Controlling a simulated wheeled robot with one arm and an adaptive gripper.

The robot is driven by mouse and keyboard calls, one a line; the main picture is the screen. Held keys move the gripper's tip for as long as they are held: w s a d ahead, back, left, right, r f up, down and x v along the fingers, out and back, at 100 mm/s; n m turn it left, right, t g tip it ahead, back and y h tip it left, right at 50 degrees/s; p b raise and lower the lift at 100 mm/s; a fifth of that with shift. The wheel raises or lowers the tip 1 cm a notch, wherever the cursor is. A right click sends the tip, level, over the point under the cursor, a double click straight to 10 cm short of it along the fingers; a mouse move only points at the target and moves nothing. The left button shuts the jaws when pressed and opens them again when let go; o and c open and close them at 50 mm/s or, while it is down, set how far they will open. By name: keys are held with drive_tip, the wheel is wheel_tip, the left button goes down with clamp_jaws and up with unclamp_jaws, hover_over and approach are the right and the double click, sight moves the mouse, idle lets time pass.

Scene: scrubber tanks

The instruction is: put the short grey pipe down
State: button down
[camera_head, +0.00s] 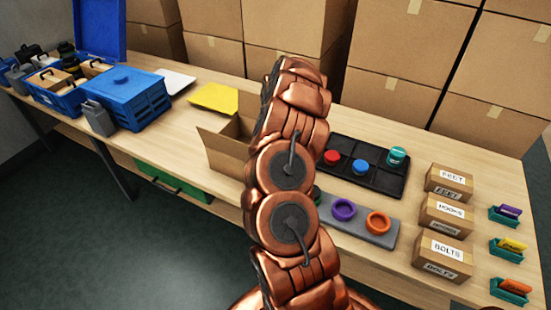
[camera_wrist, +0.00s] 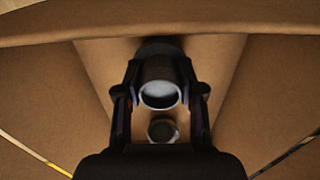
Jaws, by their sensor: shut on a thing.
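My gripper (camera_wrist: 161,100) is shut on the short grey pipe (camera_wrist: 160,92) in the wrist view. The pipe's open round end faces the camera, with a dark finger on each side. Brown cardboard walls and flaps surround the gripper. In the head view the open cardboard box (camera_head: 222,155) stands on the table, partly behind my arm. The gripper and pipe are hidden there. I cannot tell whether the pipe touches the box floor.
A black tray (camera_head: 380,185) with coloured lids and a grey rack (camera_head: 375,233) with rings lie right of my arm. Labelled cartons (camera_head: 446,215) stand further right. A blue crate (camera_head: 130,97) and a yellow sheet (camera_head: 214,97) are left on the table (camera_head: 180,135).

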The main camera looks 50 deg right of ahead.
drive_tip(key=shift+f, duration=0.15)
drive_tip(key=c, duration=0.7)
unclamp_jaws()
wheel_tip(320, 180, up, 12)
drive_tip(key=b, duration=0.3)
drive_tip(key=shift+r+b, duration=0.2)
drive_tip(key=shift+b, duration=0.1)
drive_tip(key=shift+s, duration=0.1)
